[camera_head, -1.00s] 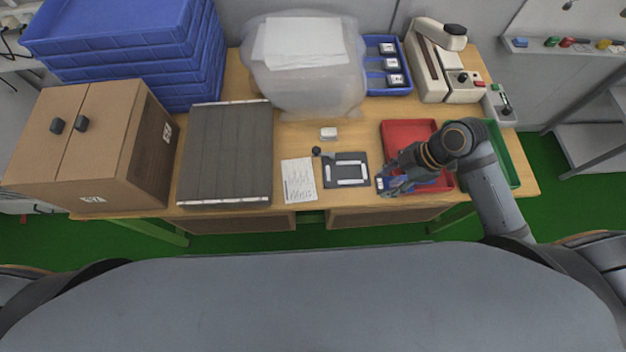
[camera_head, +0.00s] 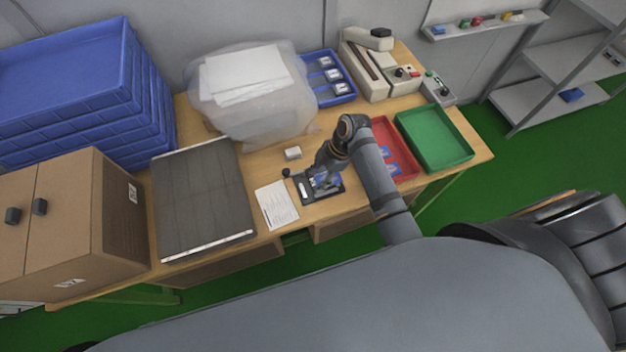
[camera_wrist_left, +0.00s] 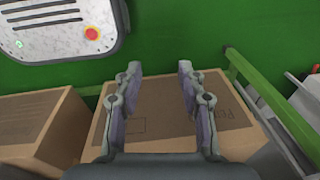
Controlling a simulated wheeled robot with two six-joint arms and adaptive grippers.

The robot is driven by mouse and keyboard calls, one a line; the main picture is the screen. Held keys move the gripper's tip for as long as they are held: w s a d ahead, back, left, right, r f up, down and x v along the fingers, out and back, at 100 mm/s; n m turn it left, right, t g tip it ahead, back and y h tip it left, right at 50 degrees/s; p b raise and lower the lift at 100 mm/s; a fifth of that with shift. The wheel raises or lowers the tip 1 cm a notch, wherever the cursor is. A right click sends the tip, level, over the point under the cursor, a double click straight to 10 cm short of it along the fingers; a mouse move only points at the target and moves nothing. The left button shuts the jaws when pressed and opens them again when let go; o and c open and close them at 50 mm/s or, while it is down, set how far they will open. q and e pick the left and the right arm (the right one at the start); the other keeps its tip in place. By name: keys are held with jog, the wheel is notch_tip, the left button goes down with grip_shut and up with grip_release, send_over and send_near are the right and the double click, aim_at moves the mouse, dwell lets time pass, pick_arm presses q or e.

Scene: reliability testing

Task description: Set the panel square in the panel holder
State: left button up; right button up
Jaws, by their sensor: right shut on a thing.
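The panel holder (camera_head: 308,198) is a dark flat fixture with pale strips, lying on the wooden bench beside a paper sheet. My right gripper (camera_head: 322,181) is shut on a small blue panel (camera_head: 326,182) and has it over the holder. The gripper and arm hide much of the panel, so I cannot tell whether it touches the holder or lies square. My left gripper (camera_wrist_left: 159,72) shows in the left wrist view, open and empty, above a cardboard box (camera_wrist_left: 170,105).
A red tray (camera_head: 408,163) with blue panels and a green tray (camera_head: 435,140) sit right of the holder. A small white block (camera_head: 292,153) lies behind it. A paper sheet (camera_head: 276,205) and a grey slatted mat (camera_head: 203,200) lie to its left.

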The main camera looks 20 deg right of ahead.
aim_at(317, 178)
jog(key=shift+w+a+f, duration=0.3)
jog(key=shift+w+f, duration=0.2)
jog(key=shift+f, duration=0.15)
jog(key=shift+w+a+f, duration=0.25)
jog(key=shift+a+f, duration=0.05)
jog(key=shift+f, duration=0.2)
notch_tip(317, 178, down, 3)
jog(key=shift+f, duration=0.15)
pick_arm(q)
jog(key=shift+d+r, duration=0.1)
jog(key=shift+d, duration=0.4)
pick_arm(e)
jog(key=shift+f, duration=0.15)
pick_arm(q)
jog(key=shift+a, duration=0.15)
pick_arm(e)
jog(key=o, duration=0.9)
jog(key=shift+c, duration=0.2)
